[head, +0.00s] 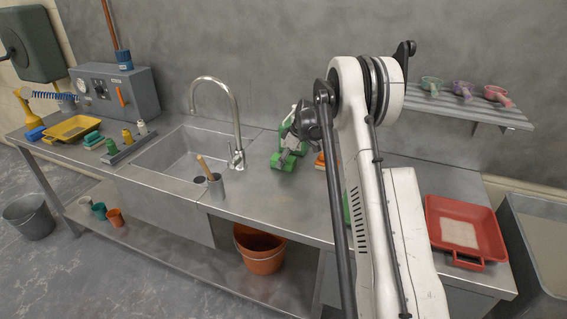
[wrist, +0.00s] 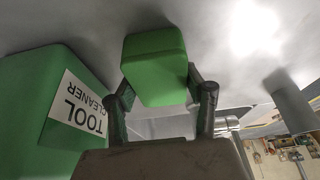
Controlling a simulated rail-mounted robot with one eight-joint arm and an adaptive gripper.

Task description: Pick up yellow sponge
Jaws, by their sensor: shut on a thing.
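My gripper (wrist: 162,88) is shut on a green block (wrist: 155,55), one finger on each side of it in the wrist view. A green container labelled TOOL CLEANER (wrist: 45,110) stands close beside it at the left, its lettering upside down. In the head view my gripper (head: 291,148) is over the counter right of the tap, with green shapes around it; which is the held block is unclear there. I cannot make out a yellow sponge in either view. My arm hides part of the counter.
A sink (head: 185,150) with a tall tap (head: 237,125) lies left of my gripper. A metal cup (head: 216,187) with a wooden handle stands at the front. A yellow tray (head: 55,135) is far left, a red tray (head: 470,212) right. A shelf (head: 460,107) holds scoops.

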